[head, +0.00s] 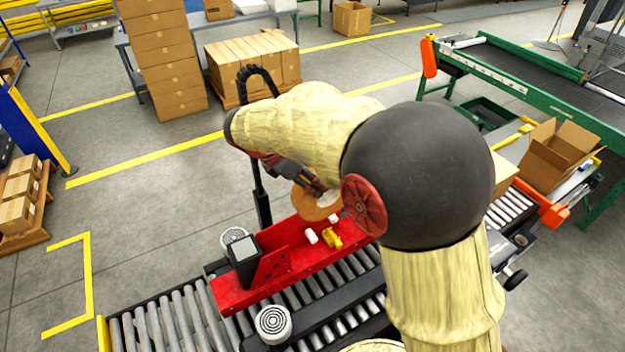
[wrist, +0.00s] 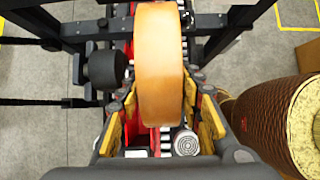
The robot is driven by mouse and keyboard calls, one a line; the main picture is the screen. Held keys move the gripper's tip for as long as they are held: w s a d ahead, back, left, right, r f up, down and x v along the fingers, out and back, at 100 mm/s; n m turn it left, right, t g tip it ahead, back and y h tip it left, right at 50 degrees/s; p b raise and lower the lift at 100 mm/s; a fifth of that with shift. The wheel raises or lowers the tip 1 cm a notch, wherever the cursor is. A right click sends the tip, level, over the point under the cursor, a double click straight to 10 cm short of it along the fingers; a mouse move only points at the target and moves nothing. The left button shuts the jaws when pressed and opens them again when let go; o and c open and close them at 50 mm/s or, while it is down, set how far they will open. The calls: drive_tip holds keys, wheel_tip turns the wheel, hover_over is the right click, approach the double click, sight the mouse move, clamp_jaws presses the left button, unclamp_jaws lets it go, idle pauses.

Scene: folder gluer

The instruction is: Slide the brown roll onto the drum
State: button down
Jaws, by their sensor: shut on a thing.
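The brown roll (head: 313,208) is a tan ring, partly hidden by my gripper in the head view. In the wrist view the roll (wrist: 160,65) is seen edge-on, upright between my fingers. My gripper (head: 310,186) is shut on it above the red plate unit (head: 272,272); in the wrist view my gripper (wrist: 161,108) has its yellow-padded fingers on both sides of the roll. I cannot make out the drum for certain; the roll and my arm hide part of the red unit. Whether the roll touches anything below is unclear.
The red unit stands over a roller conveyor (head: 165,325). Small white rollers (head: 312,236) and a yellow part (head: 333,242) are on it. A black post (head: 262,205) rises close to my gripper. An open carton (head: 557,155) stands at the right.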

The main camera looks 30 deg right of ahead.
drive_tip(key=shift+w+r, duration=0.1)
drive_tip(key=shift+w, duration=0.05)
drive_tip(key=shift+w+p, duration=1)
drive_tip(key=shift+w, duration=0.9)
drive_tip(key=shift+w+a+p, duration=0.1)
drive_tip(key=shift+p, duration=0.2)
idle(0.6)
drive_tip(key=shift+w+p, duration=1.05)
drive_tip(key=shift+w, duration=1.2)
drive_tip(key=c, duration=1.1)
unclamp_jaws()
drive_tip(key=shift+c, duration=0.2)
